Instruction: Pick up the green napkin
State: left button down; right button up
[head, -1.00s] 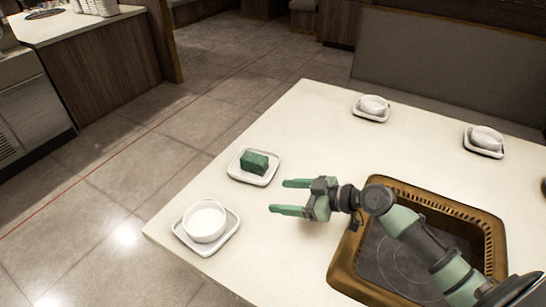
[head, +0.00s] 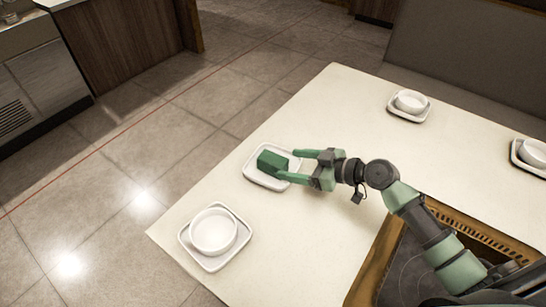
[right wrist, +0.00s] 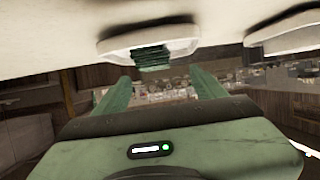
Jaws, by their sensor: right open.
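The green napkin (head: 271,162) is a small dark green folded block on a white square plate (head: 258,178) near the table's left edge. My right gripper (head: 287,164) is open, its two green fingers pointing left at the napkin. The fingertips are at the napkin's right side in the head view; I cannot tell whether they touch it. In the right wrist view the napkin (right wrist: 153,58) shows ahead, between the two open fingers (right wrist: 160,88), with the plate (right wrist: 180,42) behind it. My left gripper is not in view.
A white bowl (head: 213,231) on a square plate (head: 241,238) stands nearer on the left. More bowls (head: 410,101) (head: 535,152) on plates stand at the right. The middle of the tabletop is clear.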

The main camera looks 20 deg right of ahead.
aim_at(277, 160)
jog(key=x, duration=0.2)
jog(key=p+x, duration=0.1)
jog(key=x, duration=0.1)
jog(key=shift+w+d+f, duration=0.1)
jog(key=shift+w+d, duration=0.2)
jog(key=shift+d, duration=0.05)
jog(key=shift+w+a, duration=0.15)
jog(key=shift+f, duration=0.1)
jog(key=c, duration=1.4)
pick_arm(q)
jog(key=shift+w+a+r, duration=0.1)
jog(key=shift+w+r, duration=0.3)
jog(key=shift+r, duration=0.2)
pick_arm(e)
jog(key=shift+r, duration=0.25)
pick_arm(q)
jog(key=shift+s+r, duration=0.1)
pick_arm(e)
notch_tip(277, 160, up, 20)
jog(key=shift+f, duration=0.25)
